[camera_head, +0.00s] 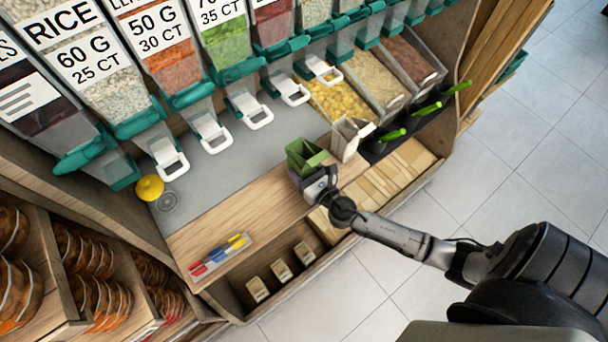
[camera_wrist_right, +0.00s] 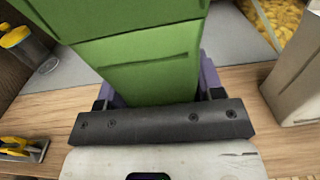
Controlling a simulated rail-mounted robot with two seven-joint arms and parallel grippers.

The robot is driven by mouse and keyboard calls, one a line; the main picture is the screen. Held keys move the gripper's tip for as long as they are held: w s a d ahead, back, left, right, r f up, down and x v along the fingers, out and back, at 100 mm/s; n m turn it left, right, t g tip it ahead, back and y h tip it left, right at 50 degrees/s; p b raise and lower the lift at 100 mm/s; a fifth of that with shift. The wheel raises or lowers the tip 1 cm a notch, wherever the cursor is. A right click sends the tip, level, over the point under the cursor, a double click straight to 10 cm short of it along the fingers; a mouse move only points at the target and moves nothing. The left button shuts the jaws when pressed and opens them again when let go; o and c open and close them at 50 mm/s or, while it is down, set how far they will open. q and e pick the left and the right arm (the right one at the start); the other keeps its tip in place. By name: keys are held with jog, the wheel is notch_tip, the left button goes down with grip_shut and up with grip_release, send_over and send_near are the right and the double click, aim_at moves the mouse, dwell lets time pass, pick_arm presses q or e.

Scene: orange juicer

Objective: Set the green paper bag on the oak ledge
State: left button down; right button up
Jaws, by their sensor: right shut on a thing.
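The green paper bag (camera_head: 304,156) is at the middle of the head view, at the back edge of the oak ledge (camera_head: 247,211). My right gripper (camera_head: 316,177) is shut on the bag's near side. In the right wrist view the bag (camera_wrist_right: 150,65) fills the upper middle between the fingers, with wood of the ledge (camera_wrist_right: 60,108) on both sides below. I cannot tell whether the bag's base touches the ledge. My left gripper is not in view.
A pale paper bag (camera_head: 348,138) stands close right of the green bag. A tray of markers (camera_head: 219,255) lies on the ledge's left. Dispensers with white handles (camera_head: 250,112) line the back. A yellow-topped jar (camera_head: 151,189) stands at left. The ledge between markers and bag is clear.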

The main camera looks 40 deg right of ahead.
aim_at(302, 165)
notch_tip(302, 165, down, 4)
jog(key=b, duration=0.2)
jog(key=shift+b, duration=0.3)
jog(key=shift+f, duration=0.1)
jog(key=o, duration=1)
